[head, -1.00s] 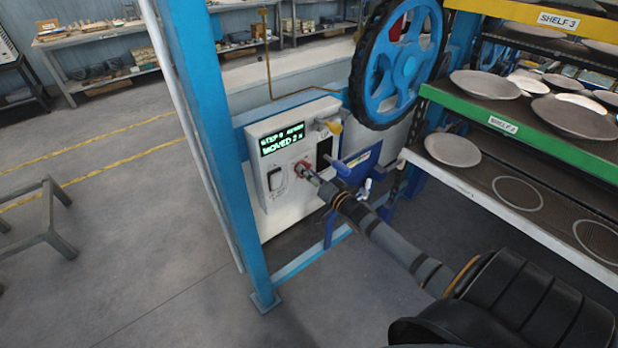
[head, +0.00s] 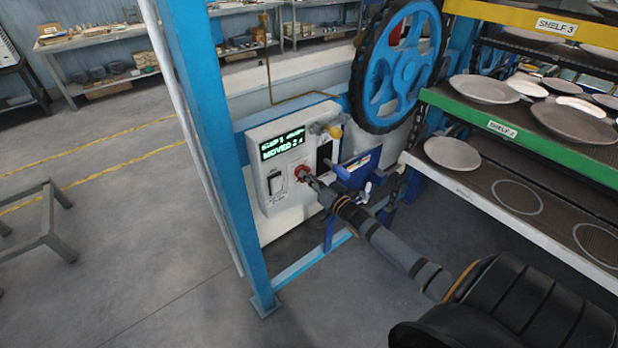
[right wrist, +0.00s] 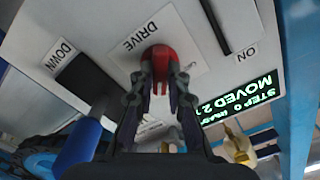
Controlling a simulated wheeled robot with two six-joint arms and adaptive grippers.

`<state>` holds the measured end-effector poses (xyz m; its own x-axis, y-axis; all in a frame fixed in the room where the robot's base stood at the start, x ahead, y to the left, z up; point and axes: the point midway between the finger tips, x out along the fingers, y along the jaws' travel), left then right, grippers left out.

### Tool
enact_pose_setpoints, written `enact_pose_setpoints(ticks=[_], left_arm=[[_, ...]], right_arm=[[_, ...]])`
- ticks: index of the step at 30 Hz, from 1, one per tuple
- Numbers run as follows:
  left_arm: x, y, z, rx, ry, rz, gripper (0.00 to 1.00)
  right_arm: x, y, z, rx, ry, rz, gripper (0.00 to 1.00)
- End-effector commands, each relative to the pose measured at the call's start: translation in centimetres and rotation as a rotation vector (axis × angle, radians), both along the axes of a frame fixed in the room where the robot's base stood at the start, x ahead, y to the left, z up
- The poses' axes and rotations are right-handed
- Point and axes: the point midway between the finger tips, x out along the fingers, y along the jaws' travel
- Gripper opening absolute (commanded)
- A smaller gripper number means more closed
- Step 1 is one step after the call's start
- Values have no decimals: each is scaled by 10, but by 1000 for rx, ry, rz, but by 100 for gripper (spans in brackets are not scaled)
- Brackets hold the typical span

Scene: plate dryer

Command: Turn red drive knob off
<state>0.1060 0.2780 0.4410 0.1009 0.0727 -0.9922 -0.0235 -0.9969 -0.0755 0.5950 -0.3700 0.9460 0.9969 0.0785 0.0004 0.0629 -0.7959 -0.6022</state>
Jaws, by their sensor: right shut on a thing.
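The red drive knob (head: 300,171) sits on the white control panel (head: 268,196), below its green display (head: 283,147). In the right wrist view the red knob (right wrist: 160,60) is on a plate lettered DRIVE, which appears upside down. My right gripper (right wrist: 160,88) is shut on the knob, with a finger on either side of it. In the head view the right gripper (head: 314,183) reaches the panel from the lower right and partly hides the knob. The display reads MOVED 2. My left gripper is not in view.
A black switch (head: 275,182) is left of the knob. A yellow-tipped lever (head: 335,131) and a blue bracket (head: 357,170) are on its right. A blue wheel (head: 402,65) stands above, and shelves with plates (head: 453,153) are at right.

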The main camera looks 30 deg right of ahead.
Motion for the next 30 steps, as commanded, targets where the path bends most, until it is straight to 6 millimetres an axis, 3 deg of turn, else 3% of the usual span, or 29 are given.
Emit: enact_pose_setpoints(ticks=[30], left_arm=[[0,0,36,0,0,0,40]], right_arm=[[-1,0,0,-943,-71,0,0]])
